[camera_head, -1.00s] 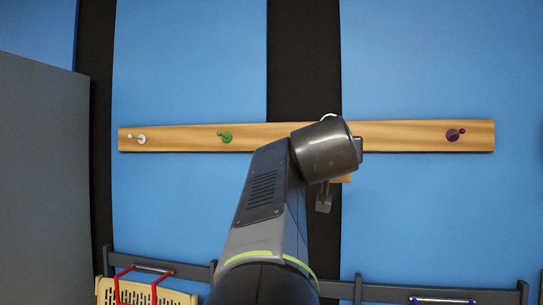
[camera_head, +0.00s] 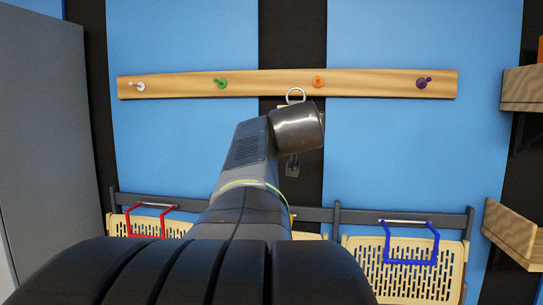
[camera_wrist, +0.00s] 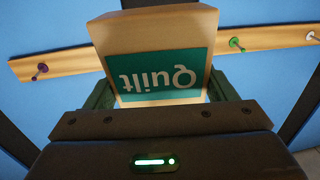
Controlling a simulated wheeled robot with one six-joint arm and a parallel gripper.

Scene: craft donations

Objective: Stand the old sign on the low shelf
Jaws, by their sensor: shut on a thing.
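The sign (camera_wrist: 155,35) is a pale wooden piece with a teal label reading "Quilt", upside down in the wrist view. My gripper (camera_wrist: 160,92) is shut on it, one finger at each side. In the head view my arm hides nearly all of the sign; a metal ring (camera_head: 295,91) shows just above the wrist, in front of the peg rail. Two wooden shelves stand at the right edge of the head view: an upper one (camera_head: 524,92) and a low shelf (camera_head: 513,236). Both are cut off by the frame, and my gripper is well left of them.
A wooden peg rail (camera_head: 250,84) with white, green, orange and purple pegs spans the blue wall. Below hang cream baskets with red (camera_head: 148,235) and blue (camera_head: 410,262) handles. A grey cabinet (camera_head: 45,140) stands left. An orange thing (camera_head: 541,48) sits on the upper shelf.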

